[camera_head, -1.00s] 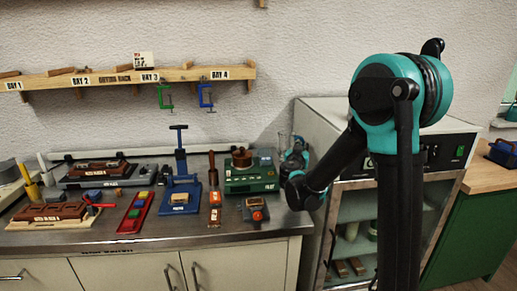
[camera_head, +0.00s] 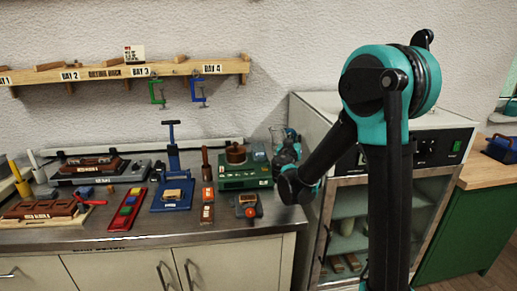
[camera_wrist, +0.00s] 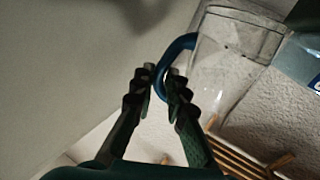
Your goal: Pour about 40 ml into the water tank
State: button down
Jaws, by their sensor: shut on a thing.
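A clear jug with a blue handle (camera_wrist: 182,42) fills the upper middle of the wrist view. My gripper (camera_wrist: 163,82) is shut on that handle. In the head view only part of the clear jug (camera_head: 277,136) shows, above and behind my wrist, at the right end of the bench. The green unit (camera_head: 246,176) stands just left of my gripper, with a brown pot (camera_head: 236,153) on top and a small bluish block (camera_head: 258,152) beside the pot. I cannot tell which part is the water tank. The liquid level in the jug is not clear.
A pale cabinet with a glass door (camera_head: 350,235) stands close at the right, behind my arm. A blue press (camera_head: 172,192), a red tray (camera_head: 127,209) and a small orange-knobbed device (camera_head: 248,207) are on the bench. A wooden rack (camera_head: 110,76) hangs above.

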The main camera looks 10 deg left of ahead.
aim_at(287, 131)
jog(key=a+r+n, duration=0.1)
jog(key=n, duration=0.1)
jog(key=a+r+n, duration=0.1)
jog(key=a+n, duration=0.1)
jog(key=shift+r+t, duration=0.1)
jog(key=shift+t, duration=0.2)
jog(key=shift+a+r+n, duration=1.05)
jog(key=shift+r+n, duration=0.05)
jog(key=shift+a+r+n+t+y, duration=0.2)
jog(key=shift+a+n, duration=0.35)
jog(key=shift+n, duration=0.6)
jog(key=shift+a+r+n+t+y, duration=0.15)
jog(key=shift+a+n+y, duration=0.3)
jog(key=shift+n, duration=0.75)
jog(key=shift+a+r+n+t+y, duration=0.2)
jog(key=shift+a+n, duration=0.45)
jog(key=shift+n, duration=0.5)
jog(key=shift+a+r+n+p, duration=0.2)
jog(key=shift+n+p, duration=0.1)
jog(key=shift+n, duration=0.1)
jog(key=shift+a+f+n+y, duration=0.25)
jog(key=shift+n, duration=0.55)
jog(key=shift+s+d, duration=0.15)
jog(key=shift+d, duration=0.15)
jog(key=shift+d, duration=0.25)
jog(key=shift+d, duration=0.25)
